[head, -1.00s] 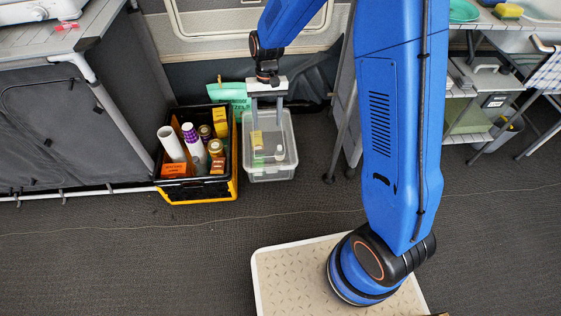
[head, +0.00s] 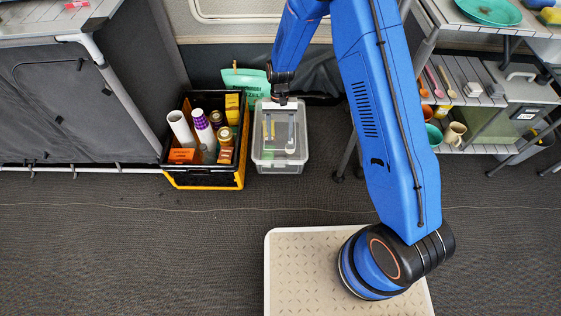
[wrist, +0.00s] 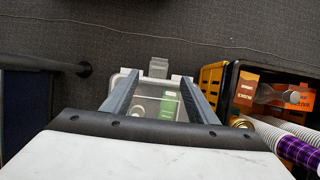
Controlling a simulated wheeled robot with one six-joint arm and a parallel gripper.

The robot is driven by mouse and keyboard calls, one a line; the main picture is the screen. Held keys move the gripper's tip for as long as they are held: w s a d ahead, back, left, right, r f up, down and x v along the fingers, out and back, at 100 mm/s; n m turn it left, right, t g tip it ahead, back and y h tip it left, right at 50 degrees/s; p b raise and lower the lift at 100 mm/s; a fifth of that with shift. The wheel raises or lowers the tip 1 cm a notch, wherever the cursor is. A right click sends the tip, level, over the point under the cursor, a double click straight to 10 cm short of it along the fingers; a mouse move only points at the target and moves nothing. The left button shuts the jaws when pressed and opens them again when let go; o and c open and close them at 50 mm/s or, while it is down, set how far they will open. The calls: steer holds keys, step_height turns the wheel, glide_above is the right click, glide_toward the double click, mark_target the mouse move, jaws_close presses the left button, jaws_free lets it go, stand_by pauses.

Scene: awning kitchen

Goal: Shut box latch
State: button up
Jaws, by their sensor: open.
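A clear plastic box (head: 301,150) with a pale rim stands on the floor beside the dark wall; a yellow item and a small white-capped one show through it. In the wrist view the box (wrist: 127,96) lies between and beyond my fingers. A grey latch tab (wrist: 158,67) sticks out from the middle of its far edge there and looks swung outward; I cannot make it out in the head view. My gripper (head: 279,143) is open and empty, above the box, fingers pointing down. It also shows in the wrist view (wrist: 158,80); contact cannot be told.
A black and yellow crate (head: 207,181) with bottles, a paper roll and packets stands close left of the box. A green bag (head: 245,82) is behind them. A shelf rack (head: 480,93) stands at right. The floor (head: 130,225) in front is clear.

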mark_target(280, 166)
steer(key=x, duration=1.4)
steer(key=shift+s, duration=0.1)
steer(key=c, duration=0.9)
